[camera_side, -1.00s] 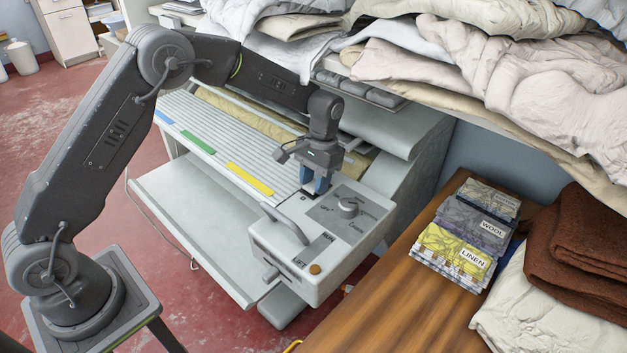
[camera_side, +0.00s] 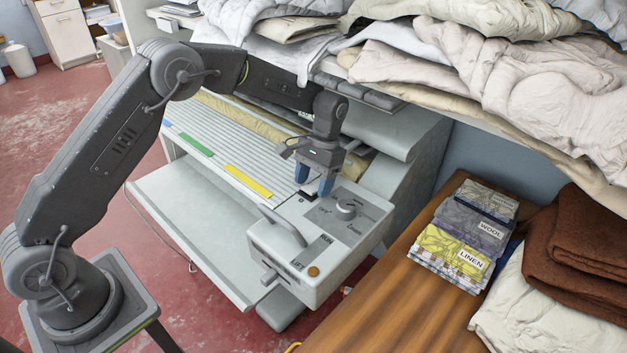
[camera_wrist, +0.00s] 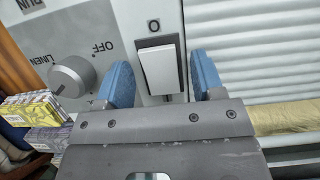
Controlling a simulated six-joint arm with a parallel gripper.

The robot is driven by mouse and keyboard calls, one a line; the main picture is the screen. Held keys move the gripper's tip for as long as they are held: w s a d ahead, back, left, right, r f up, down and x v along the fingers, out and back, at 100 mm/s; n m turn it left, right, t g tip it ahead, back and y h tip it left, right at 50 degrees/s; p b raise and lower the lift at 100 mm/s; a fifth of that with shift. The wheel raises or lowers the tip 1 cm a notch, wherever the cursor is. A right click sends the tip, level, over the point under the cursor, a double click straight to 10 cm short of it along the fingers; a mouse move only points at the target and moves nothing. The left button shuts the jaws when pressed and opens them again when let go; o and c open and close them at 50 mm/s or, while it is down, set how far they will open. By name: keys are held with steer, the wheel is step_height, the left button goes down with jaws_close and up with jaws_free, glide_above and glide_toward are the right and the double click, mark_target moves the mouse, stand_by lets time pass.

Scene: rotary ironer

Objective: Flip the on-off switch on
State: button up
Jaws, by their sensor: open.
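The on-off switch (camera_wrist: 160,68) is a white rocker in a dark frame, with an "O" mark at one end, in the wrist view. My gripper (camera_wrist: 160,82) is open, with one blue finger on each side of the rocker and nothing held. In the side view my gripper (camera_side: 315,186) is just above the back left of the ironer's control box (camera_side: 270,240). There the switch is mostly hidden by the fingers; a dark edge of its frame shows beside them. I cannot tell whether the fingers touch the panel.
A round dial (camera_side: 346,207) with "OFF" and "LINEN" marks sits beside the switch. A bar handle (camera_side: 283,226) and an orange-brown button (camera_side: 313,271) are on the box. Folded cloth samples (camera_side: 462,243) lie on the wooden table at right. Heaped laundry (camera_side: 500,80) overhangs behind.

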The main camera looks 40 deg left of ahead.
mark_target(311, 187)
stand_by(0.3)
steer(key=t, duration=0.3)
steer(key=shift+s+t, duration=0.3)
steer(key=shift+s, duration=0.1)
step_height(311, 187, up, 14)
steer(key=s+a+r+t, duration=0.1)
steer(key=s+r, duration=0.3)
steer(key=s, duration=0.6)
steer(key=s+a+r+t, duration=0.1)
steer(key=s+r+t, duration=0.2)
steer(key=s, duration=0.8)
steer(key=shift+a+r, duration=0.25)
steer(key=shift+r, duration=0.55)
